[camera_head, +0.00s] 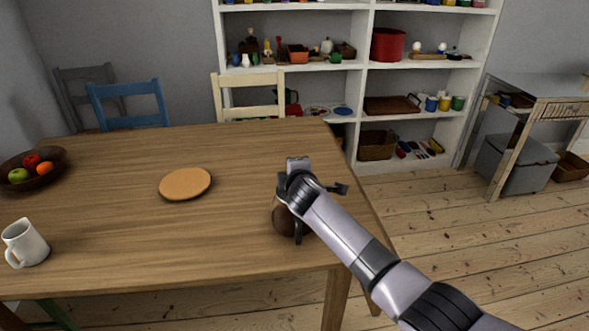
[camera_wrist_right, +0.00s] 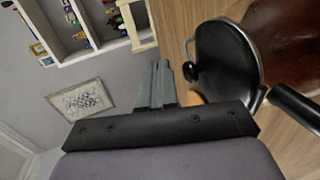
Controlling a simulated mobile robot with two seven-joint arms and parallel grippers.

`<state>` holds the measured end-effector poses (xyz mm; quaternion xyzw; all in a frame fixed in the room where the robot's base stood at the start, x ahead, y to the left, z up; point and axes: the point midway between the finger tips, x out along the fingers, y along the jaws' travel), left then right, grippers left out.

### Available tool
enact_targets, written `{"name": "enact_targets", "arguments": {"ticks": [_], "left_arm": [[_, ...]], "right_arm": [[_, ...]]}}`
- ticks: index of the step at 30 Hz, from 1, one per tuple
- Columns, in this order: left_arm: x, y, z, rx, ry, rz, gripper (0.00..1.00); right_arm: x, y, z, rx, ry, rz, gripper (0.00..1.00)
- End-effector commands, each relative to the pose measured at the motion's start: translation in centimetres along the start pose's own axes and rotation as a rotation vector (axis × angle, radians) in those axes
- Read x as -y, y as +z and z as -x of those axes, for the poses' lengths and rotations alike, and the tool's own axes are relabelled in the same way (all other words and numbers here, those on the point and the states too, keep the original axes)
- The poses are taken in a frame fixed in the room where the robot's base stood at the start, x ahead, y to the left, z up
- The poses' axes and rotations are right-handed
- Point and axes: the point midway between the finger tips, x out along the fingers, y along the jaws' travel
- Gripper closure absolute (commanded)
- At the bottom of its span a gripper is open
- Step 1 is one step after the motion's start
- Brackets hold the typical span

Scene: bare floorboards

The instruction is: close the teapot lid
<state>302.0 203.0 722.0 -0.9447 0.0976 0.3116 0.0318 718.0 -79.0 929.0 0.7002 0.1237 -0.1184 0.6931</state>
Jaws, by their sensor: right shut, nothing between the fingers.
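The teapot (camera_head: 285,222) stands near the table's right front corner, with a dark brown body and a black handle, partly hidden by my right arm. In the right wrist view its black round lid (camera_wrist_right: 226,50) shows with a small knob and a bright metal rim, beside the brown body (camera_wrist_right: 295,30) and black handle (camera_wrist_right: 297,106). In the head view the right gripper (camera_head: 298,164) is over the teapot. My left gripper is not in view.
On the wooden table (camera_head: 120,230) are a round wooden board (camera_head: 186,184), a white mug (camera_head: 24,243) and a fruit bowl (camera_head: 50,178). Chairs stand behind the table, and a white shelf (camera_head: 366,90) is against the wall. The table's middle is mostly clear.

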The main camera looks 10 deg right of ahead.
Motion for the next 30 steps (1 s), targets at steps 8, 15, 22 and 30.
{"name": "enact_targets", "arguments": {"ticks": [8, 15, 22, 30], "left_arm": [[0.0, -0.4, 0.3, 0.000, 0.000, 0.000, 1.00], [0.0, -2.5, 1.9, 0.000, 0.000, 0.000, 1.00], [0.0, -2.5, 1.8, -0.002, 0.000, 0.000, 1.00], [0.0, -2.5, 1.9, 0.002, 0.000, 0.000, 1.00]], "right_arm": [[-0.5, 0.1, 0.1, 0.000, 0.001, 0.000, 1.00], [-3.0, 0.8, 0.8, 0.002, 0.002, 0.000, 1.00], [-6.2, 1.0, 1.8, 0.003, 0.005, -0.003, 1.00], [-11.3, 1.1, 4.0, 0.002, 0.004, -0.001, 1.00]]}}
